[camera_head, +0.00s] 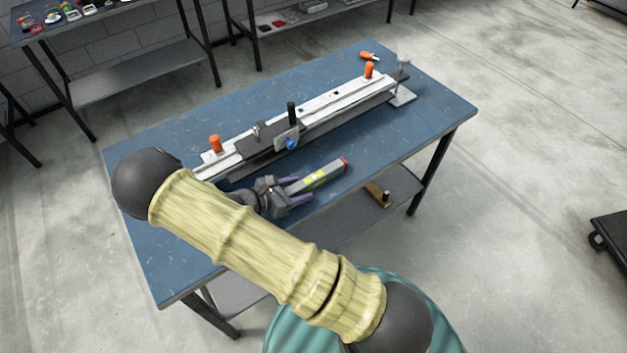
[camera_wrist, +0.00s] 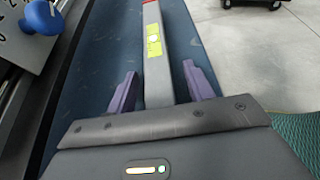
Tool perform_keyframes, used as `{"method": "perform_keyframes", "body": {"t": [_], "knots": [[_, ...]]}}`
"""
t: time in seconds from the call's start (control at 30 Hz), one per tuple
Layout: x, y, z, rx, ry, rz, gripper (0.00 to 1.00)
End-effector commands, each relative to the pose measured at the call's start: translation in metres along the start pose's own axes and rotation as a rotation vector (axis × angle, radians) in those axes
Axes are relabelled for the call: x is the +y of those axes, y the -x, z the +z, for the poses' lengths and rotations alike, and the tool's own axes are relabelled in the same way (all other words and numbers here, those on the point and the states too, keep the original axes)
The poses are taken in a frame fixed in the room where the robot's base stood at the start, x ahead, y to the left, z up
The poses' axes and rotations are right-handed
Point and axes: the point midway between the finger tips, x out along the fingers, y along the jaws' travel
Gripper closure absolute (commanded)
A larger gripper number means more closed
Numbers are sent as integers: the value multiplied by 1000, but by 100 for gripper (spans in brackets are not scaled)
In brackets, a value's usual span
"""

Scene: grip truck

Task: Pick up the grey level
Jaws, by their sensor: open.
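The grey level (camera_head: 325,174) lies on the blue workbench, with yellow labels and a red end cap. In the wrist view the level (camera_wrist: 156,60) runs away from me between my fingers, its near end hidden behind my gripper's body. My gripper (camera_head: 294,188) is low over the bench at the level's near end. In the wrist view my gripper (camera_wrist: 160,88) is open, one purple finger on each side of the level.
A long rail jig (camera_head: 330,100) with orange knobs (camera_head: 215,143) and a blue knob (camera_wrist: 41,17) stands along the bench behind the level. The blue workbench (camera_head: 425,115) is bare at the right. A lower shelf (camera_head: 345,215) holds a wooden item (camera_head: 377,193).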

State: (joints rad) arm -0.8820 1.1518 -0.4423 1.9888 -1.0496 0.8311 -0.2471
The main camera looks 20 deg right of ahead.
Motion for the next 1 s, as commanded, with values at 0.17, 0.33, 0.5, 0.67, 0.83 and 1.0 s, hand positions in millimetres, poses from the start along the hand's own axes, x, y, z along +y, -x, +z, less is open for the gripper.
{"method": "perform_keyframes", "body": {"t": [0.17, 0.33, 0.5, 0.67, 0.83, 1.0], "knots": [[0, 0, 0, 0, 0, 0, 48], [0, 0, 0, 0, 0, 0, 54], [0, 0, 0, 0, 0, 0, 87], [0, 0, 0, -1, 0, 0, 100], [0, 1, 1, 0, 0, 1, 100], [0, 6, 12, 0, -1, 1, 100]]}}
